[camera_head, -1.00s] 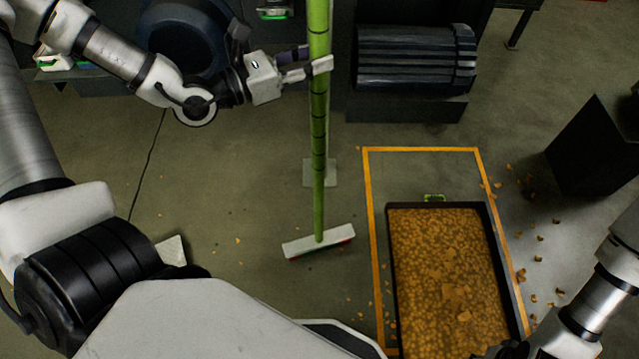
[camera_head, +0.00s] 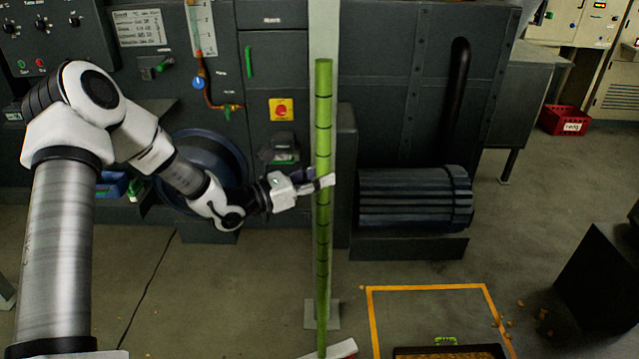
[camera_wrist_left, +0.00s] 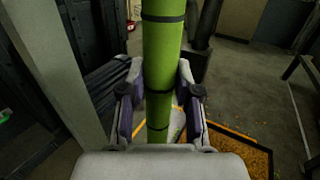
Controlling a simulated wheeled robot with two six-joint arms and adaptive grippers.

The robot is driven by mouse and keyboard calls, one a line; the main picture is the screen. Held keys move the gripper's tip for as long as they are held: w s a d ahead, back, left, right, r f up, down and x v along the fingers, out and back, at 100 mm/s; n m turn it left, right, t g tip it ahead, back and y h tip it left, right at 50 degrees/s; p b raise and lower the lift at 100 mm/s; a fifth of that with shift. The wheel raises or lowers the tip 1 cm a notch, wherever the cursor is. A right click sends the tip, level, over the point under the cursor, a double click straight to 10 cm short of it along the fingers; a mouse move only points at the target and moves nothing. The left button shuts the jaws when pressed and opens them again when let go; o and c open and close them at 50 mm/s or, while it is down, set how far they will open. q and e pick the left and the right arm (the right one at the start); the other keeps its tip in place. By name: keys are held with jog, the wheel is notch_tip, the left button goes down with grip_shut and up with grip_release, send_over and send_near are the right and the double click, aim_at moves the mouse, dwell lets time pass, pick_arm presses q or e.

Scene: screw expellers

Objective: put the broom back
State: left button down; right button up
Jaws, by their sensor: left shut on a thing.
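The broom has a long green handle with dark rings (camera_head: 323,130) and stands upright in the head view. Its pale head (camera_head: 340,350) shows only partly at the bottom edge. My left gripper (camera_head: 325,182) is shut on the handle, about midway up. In the left wrist view the green handle (camera_wrist_left: 163,60) runs between the two fingers of my left gripper (camera_wrist_left: 160,95). A grey post (camera_head: 326,35) with a floor plate (camera_head: 322,314) stands just behind the broom. My right gripper is out of view.
A dark machine with an emergency stop (camera_head: 281,109) stands behind, with a ribbed motor (camera_head: 415,199) to the right. A yellow floor outline (camera_head: 425,287) surrounds a tray (camera_head: 450,351), mostly cut off below. A dark block (camera_head: 600,280) stands right. Open floor lies between.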

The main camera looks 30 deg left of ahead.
pick_arm(q)
jog(key=shift+w+a, duration=0.3)
jog(key=shift+w, duration=0.25)
jog(key=shift+w+a, duration=0.25)
jog(key=shift+w, duration=0.25)
jog(key=shift+w+f, duration=0.15)
jog(key=shift+f, duration=0.15)
notch_tip(320, 180, down, 3)
jog(key=shift+a+f, duration=0.1)
jog(key=shift+f, duration=0.1)
jog(key=c, duration=0.8)
grip_release()
